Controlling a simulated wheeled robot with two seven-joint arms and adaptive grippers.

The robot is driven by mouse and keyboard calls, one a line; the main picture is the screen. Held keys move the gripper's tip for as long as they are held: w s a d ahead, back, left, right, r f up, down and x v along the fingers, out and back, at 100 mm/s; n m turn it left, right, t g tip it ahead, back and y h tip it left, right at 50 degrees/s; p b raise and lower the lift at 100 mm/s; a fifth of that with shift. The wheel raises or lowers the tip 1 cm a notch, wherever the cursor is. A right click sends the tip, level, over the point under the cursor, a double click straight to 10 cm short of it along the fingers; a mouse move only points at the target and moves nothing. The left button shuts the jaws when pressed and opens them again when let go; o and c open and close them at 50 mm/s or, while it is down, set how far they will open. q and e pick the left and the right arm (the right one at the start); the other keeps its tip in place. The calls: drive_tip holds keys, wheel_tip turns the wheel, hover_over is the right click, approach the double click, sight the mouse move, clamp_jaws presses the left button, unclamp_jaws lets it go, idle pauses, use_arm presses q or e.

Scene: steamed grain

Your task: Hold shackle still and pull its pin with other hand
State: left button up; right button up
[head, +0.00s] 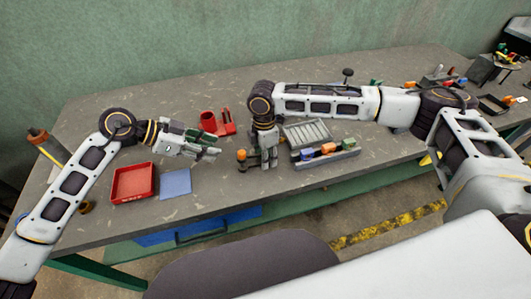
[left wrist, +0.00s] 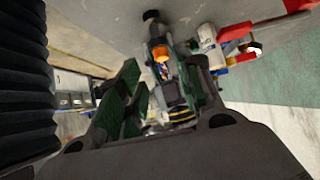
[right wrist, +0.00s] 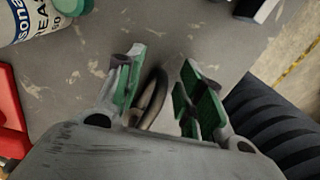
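A dark curved ring, which looks like the shackle's bow (right wrist: 152,97), shows between the fingers of my right gripper (right wrist: 160,82) in the right wrist view. It lies nearer the left finger, with a gap to the right finger. That gripper (head: 268,162) points down at the bench's front part in the head view and hides the shackle there. I cannot make out the pin.
A red tray (head: 133,183) and blue mat (head: 176,183) lie at left. A red holder (head: 217,123) stands behind the left gripper. A ribbed grey tray (head: 307,133) and a rack of coloured items (head: 325,154) are at right. A grease can (right wrist: 45,18) is near the right gripper.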

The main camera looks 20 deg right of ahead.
drive_tip(key=shift+c, duration=0.2)
clamp_jaws()
use_arm(q)
drive_tip(key=shift+o, duration=0.3)
